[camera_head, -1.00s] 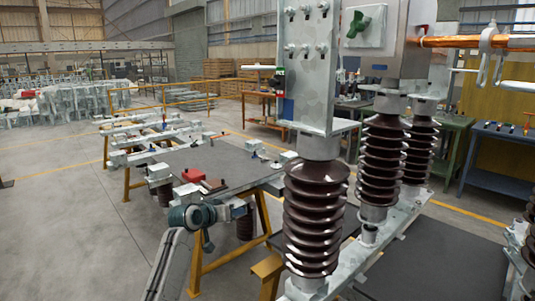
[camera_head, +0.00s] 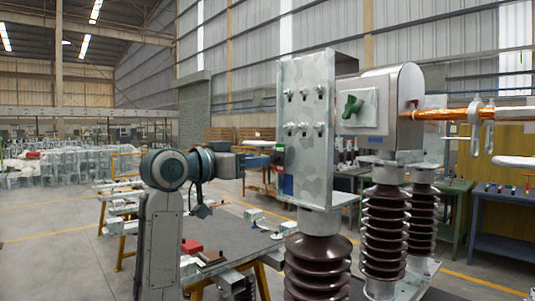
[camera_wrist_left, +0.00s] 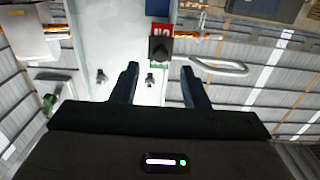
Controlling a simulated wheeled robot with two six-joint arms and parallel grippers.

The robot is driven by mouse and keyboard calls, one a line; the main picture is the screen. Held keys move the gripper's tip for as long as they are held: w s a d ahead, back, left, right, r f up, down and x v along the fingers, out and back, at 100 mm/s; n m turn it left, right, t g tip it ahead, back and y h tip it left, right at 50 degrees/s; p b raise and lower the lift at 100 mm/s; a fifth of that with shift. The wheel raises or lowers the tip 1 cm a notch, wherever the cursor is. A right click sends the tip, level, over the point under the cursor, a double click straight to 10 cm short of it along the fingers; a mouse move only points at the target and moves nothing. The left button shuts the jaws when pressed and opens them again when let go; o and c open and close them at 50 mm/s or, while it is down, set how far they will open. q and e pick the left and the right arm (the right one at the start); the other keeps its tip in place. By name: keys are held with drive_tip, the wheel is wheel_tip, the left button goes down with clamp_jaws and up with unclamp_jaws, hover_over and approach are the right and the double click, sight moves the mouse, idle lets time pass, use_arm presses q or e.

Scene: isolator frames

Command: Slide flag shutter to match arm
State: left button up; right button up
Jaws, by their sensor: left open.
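The flag shutter is a small black knob (camera_wrist_left: 159,49) with a red marked patch (camera_wrist_left: 161,30) and a narrow green strip (camera_wrist_left: 158,65) beside it. It sits on the edge of the pale galvanized plate (camera_head: 306,150), where its green part (camera_head: 280,149) shows in the head view. My left gripper (camera_wrist_left: 159,69) is open, its two dark fingers apart and the knob just beyond the gap between the tips. I cannot tell whether they touch it. A copper bar (camera_head: 452,114) extends right from the grey housing (camera_head: 402,105). My right gripper is not in view.
Brown ribbed insulators (camera_head: 318,268) stand under the plate and housing. A green knob (camera_head: 352,104) is on the housing. A dark-topped bench (camera_head: 235,245) with a red block (camera_head: 192,246) is below my left arm.

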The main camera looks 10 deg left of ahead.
sight(275, 159)
use_arm(q)
drive_tip(key=p+x, duration=0.1)
drive_tip(key=x, duration=0.4)
clamp_jaws()
drive_tip(key=shift+f, duration=0.15)
